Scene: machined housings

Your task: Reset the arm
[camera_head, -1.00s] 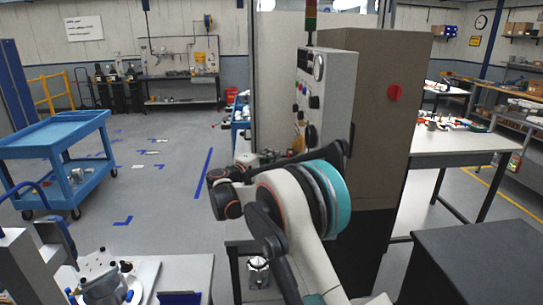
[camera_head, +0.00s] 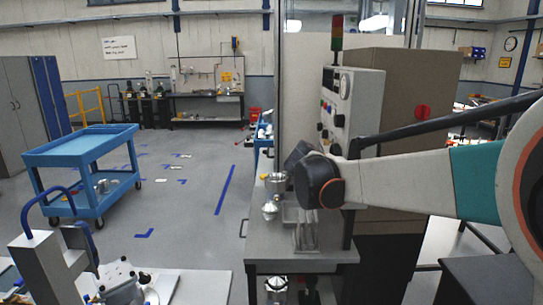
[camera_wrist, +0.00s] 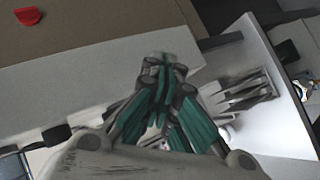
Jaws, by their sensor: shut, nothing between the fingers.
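My gripper (camera_wrist: 165,68) shows in the wrist view with its teal and grey fingers drawn together at the tips, and I see nothing held between them. In the head view my arm reaches in from the right edge, level across the brown cabinet, and ends in a dark joint above the small grey bench. The gripper itself cannot be made out clearly there.
The brown cabinet (camera_head: 410,90) and its control panel (camera_head: 350,105) stand close behind my arm. The grey bench (camera_head: 290,258) below carries metal parts (camera_head: 270,211). A blue cart (camera_head: 80,160) is at left. The floor between is mostly clear.

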